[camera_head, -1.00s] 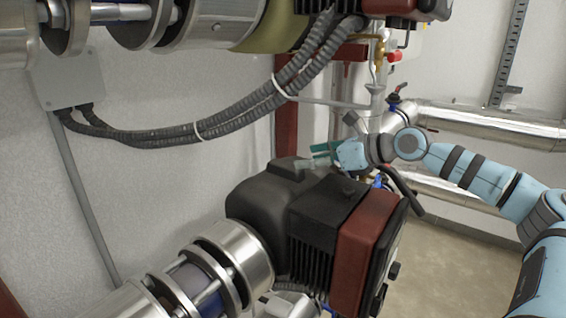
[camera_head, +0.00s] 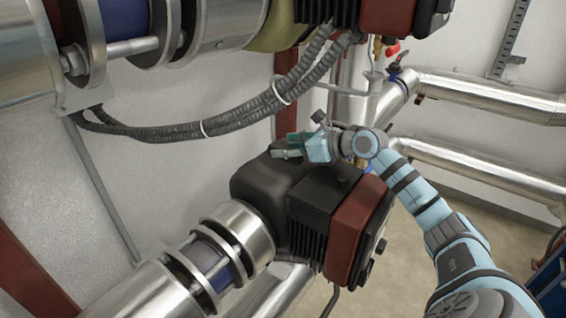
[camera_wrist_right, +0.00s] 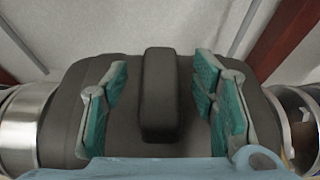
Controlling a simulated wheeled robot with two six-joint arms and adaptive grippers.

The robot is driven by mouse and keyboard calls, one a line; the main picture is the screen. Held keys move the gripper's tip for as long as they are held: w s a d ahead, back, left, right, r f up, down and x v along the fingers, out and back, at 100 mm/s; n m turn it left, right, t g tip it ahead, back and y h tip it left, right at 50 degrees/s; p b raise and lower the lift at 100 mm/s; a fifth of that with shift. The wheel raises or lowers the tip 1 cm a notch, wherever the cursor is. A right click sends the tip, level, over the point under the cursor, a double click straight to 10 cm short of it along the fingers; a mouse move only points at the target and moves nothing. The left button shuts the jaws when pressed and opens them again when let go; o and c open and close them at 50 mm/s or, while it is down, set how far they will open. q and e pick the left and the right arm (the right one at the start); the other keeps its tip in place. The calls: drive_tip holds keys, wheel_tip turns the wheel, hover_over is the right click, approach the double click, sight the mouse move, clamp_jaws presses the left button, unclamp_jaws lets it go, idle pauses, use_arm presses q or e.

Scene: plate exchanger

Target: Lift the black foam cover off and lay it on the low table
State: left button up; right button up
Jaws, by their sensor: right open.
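The black foam cover (camera_head: 258,184) sits over the pump body between the metal pipe flange and the black and red motor housing. In the right wrist view the cover (camera_wrist_right: 100,135) fills the middle, with a raised block-like ridge (camera_wrist_right: 159,95) on it. My right gripper (camera_head: 287,148) is at the top of the cover. In the right wrist view its green-padded fingers (camera_wrist_right: 163,105) are open, one on each side of the ridge, with gaps to it. I cannot tell whether the fingers touch the cover. My left gripper is not in view. No low table shows.
The red and black motor head (camera_head: 355,232) is right beside the cover. A flanged pipe (camera_head: 235,235) joins it at lower left. Corrugated black cables (camera_head: 240,120) hang above.

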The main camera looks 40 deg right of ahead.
drive_tip(key=shift+s, duration=0.1)
clamp_jaws()
drive_tip(key=shift+r, duration=0.1)
idle(0.3)
